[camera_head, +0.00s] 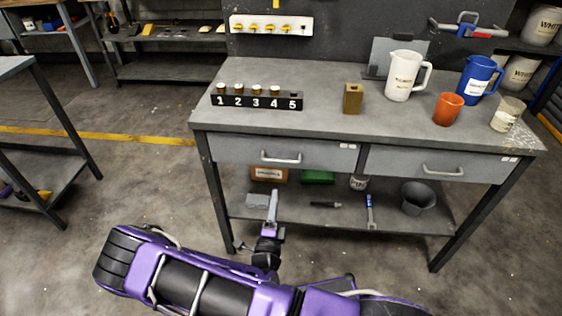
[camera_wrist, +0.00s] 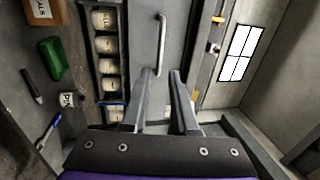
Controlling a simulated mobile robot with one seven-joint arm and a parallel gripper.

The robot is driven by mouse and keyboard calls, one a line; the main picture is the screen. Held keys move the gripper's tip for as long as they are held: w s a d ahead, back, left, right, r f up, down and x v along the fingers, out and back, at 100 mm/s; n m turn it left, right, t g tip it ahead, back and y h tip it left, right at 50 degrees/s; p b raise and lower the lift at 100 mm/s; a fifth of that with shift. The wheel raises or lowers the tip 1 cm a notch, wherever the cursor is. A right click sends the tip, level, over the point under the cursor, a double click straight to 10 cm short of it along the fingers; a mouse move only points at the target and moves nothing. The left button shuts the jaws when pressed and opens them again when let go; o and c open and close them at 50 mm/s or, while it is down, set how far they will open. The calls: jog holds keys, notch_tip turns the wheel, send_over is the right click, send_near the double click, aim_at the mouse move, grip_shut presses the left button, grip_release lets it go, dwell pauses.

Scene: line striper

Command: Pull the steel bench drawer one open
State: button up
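The steel bench (camera_head: 330,120) has two grey drawers side by side, both looking shut. The left drawer (camera_head: 235,150) has a bar handle (camera_head: 281,158); the right drawer (camera_head: 390,162) has a similar handle (camera_head: 442,170). Small labels on the drawers are too small to read. My gripper (camera_head: 273,196) is in front of the bench, below the left drawer's handle in the picture. In the wrist view, the fingers of my gripper (camera_wrist: 162,76) are open and empty. A drawer handle (camera_wrist: 161,45) lies just beyond the fingertips, in line with the gap, apparently not between them.
The lower shelf (camera_head: 330,220) holds an orange box (camera_head: 268,174), a green box (camera_head: 318,177), a dark bucket (camera_head: 418,198) and tools. On top are a numbered rack (camera_head: 256,101), a brass block (camera_head: 353,98), a white jug (camera_head: 403,75), a blue jug (camera_head: 480,79) and cups.

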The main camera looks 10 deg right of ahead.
aim_at(280, 161)
jog(key=b+x, duration=0.1)
jog(key=x, duration=1.3)
jog(key=shift+w+d, duration=0.1)
jog(key=shift+w, duration=0.05)
grip_shut()
dwell(0.8)
